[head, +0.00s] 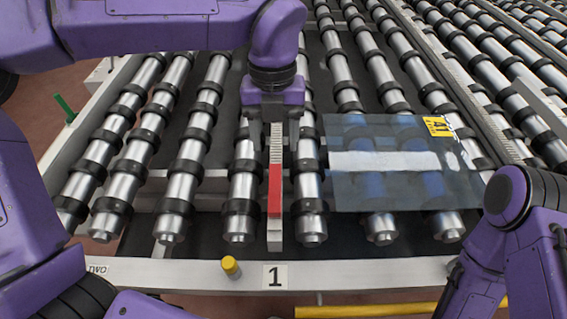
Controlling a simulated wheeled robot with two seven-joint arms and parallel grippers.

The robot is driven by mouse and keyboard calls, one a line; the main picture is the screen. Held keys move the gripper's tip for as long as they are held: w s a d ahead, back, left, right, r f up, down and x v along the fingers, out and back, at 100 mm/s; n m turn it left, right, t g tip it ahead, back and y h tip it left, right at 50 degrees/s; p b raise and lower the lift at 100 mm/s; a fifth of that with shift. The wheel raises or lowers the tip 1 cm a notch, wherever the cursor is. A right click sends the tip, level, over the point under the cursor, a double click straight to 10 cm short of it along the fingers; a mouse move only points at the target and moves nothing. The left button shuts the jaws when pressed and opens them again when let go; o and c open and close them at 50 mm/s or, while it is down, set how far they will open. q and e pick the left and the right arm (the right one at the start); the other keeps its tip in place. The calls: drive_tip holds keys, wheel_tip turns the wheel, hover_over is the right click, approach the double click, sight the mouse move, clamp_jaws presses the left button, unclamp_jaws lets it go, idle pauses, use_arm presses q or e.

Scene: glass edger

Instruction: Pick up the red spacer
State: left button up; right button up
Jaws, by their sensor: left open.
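The red spacer (274,190) is a small upright-looking red block at the front of a narrow ruled strip (275,236) between two rollers, above the label "1". My left gripper (274,130) points down over the same strip, just behind the red spacer in the picture. Its fingers are apart, one on each side of the strip, and nothing shows held between them. Whether the fingers touch the strip cannot be told. My right arm shows at the lower right, but its gripper is out of the picture.
A glass sheet (350,190) with a yellow "A1" label (438,126) lies on the rollers right of the spacer. A yellow cap (230,266) stands on the front rail (345,272). A green post (65,108) is at the left edge. Black-ringed rollers fill the conveyor.

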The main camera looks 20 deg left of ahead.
sight(275, 186)
use_arm(q)
drive_tip(key=s+f, duration=0.1)
drive_tip(key=f, duration=0.1)
drive_tip(key=s+f, duration=0.1)
drive_tip(key=shift+s+f, duration=0.1)
drive_tip(key=shift+f, duration=0.3)
drive_tip(key=f, duration=0.1)
drive_tip(key=f+p, duration=0.1)
drive_tip(key=f, duration=0.1)
drive_tip(key=f+p, duration=0.1)
drive_tip(key=f, duration=0.1)
drive_tip(key=shift+s+d+f, duration=0.1)
drive_tip(key=shift+s+d, duration=0.15)
drive_tip(key=shift+s+f, duration=0.2)
drive_tip(key=shift+f, duration=0.15)
clamp_jaws()
use_arm(e)
drive_tip(key=shift+s+r, duration=0.2)
drive_tip(key=shift+r, duration=0.35)
drive_tip(key=shift+s+r, duration=0.2)
drive_tip(key=shift+r, duration=0.3)
